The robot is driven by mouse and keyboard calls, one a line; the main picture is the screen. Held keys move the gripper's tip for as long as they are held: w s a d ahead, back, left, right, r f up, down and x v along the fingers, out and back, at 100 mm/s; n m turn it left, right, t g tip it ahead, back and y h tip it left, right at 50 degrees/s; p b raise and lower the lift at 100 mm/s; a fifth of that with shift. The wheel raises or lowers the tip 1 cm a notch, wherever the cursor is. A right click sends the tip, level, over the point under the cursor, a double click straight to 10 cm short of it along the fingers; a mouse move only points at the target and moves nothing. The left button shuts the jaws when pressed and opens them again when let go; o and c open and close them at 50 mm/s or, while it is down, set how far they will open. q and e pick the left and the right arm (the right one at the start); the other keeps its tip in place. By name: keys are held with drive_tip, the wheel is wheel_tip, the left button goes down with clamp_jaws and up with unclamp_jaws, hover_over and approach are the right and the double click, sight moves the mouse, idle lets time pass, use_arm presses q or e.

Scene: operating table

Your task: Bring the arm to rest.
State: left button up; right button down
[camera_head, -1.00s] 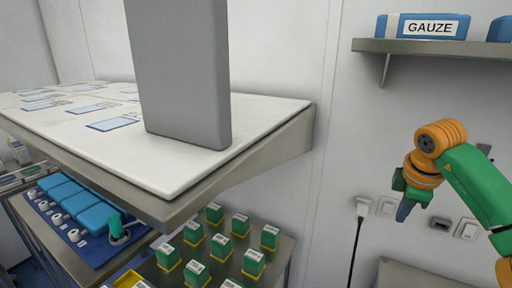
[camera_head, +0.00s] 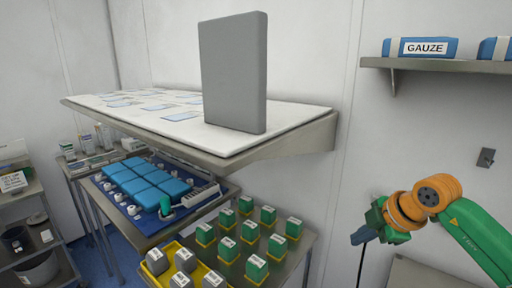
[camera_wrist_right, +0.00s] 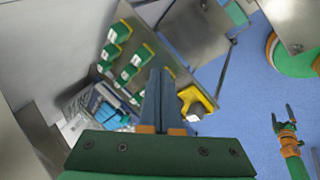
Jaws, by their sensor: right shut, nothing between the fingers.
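My right arm comes in from the right edge in the head view. Its gripper (camera_head: 364,234) is shut and empty, in the air in front of the wall, to the right of the green boxes. In the right wrist view its two fingers (camera_wrist_right: 160,98) lie together with nothing between them. Another green and orange arm of mine shows at the right of the wrist view. Its small gripper (camera_wrist_right: 284,116) has its fingers apart and looks empty, above the blue floor. The left arm does not show in the head view.
A white-topped shelf (camera_head: 285,115) carries an upright grey panel (camera_head: 233,72). Below are green boxes (camera_head: 255,268), a yellow tray (camera_head: 150,274) and blue packs (camera_head: 172,187). A wall shelf (camera_head: 440,65) holds a gauze box (camera_head: 420,47). Open air surrounds the right gripper.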

drive_tip(key=s+a+n+y, duration=0.2)
drive_tip(key=a+n+y, duration=0.45)
drive_tip(key=a, duration=1.15)
drive_tip(key=s+a+r+m+t+y, duration=0.2)
drive_tip(key=a+r+m+t+y, duration=0.35)
drive_tip(key=r+t+y, duration=0.2)
drive_tip(key=s+d+f+m+t+h, duration=0.1)
drive_tip(key=d+f+m+t+h, duration=0.2)
drive_tip(key=d+f+m+h, duration=1.3)
drive_tip(key=s+f+g, duration=0.6)
drive_tip(key=s+f, duration=0.2)
drive_tip(key=s, duration=0.3)
drive_tip(key=s+f+g, duration=0.7)
drive_tip(key=s+f, duration=0.1)
drive_tip(key=s, duration=0.3)
drive_tip(key=s+f+g, duration=0.1)
drive_tip(key=s+f, duration=0.1)
drive_tip(key=f, duration=0.7)
drive_tip(key=s+f, duration=0.2)
drive_tip(key=f, duration=0.8)
drive_tip(key=s+d+f+g, duration=0.1)
drive_tip(key=s+d+f, duration=0.1)
drive_tip(key=s+f, duration=0.6)
drive_tip(key=s, duration=0.3)
drive_tip(key=shift+f+h, duration=0.25)
drive_tip(key=shift+h, duration=0.05)
